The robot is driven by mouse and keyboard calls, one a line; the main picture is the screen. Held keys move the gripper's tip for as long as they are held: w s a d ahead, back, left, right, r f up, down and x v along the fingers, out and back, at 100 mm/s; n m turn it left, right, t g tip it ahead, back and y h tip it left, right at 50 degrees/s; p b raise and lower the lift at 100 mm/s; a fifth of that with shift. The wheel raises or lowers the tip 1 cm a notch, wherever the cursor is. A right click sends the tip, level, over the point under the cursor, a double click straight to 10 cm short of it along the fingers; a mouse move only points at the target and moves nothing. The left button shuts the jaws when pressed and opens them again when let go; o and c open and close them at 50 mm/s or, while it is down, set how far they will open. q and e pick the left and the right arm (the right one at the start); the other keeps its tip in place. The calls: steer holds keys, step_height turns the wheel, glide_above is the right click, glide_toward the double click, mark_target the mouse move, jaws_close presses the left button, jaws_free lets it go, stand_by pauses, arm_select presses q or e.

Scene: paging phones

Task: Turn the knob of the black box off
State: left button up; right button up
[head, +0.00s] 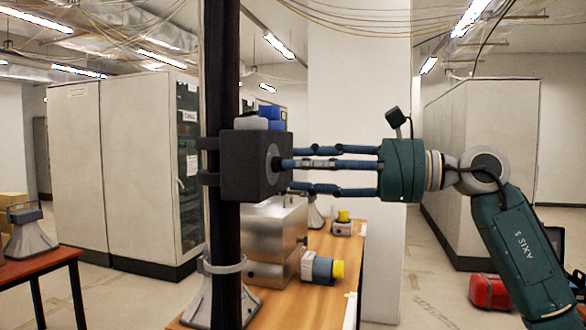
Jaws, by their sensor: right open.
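The black box (248,178) is fixed to a dark upright pole (221,60) left of the middle. A round grey knob (273,163) sits on the box's right-hand face, partly hidden by my gripper. My right gripper (291,164) comes in from the right with its blue fingers level and spread. Its fingertips are at the knob's side of the box. The middle finger overlaps the knob in the picture; I cannot tell whether it touches. My left gripper is not in view.
A wooden table (333,262) behind the pole carries a metal case (270,230) and a blue-and-yellow connector (323,268). A horn speaker (29,232) stands on the left table. A red case (490,291) lies on the floor at right. Tall cabinets (130,170) stand behind.

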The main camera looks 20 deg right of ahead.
steer(key=v, duration=0.9)
steer(key=shift+d, duration=0.35)
steer(key=shift+s+f, duration=0.1)
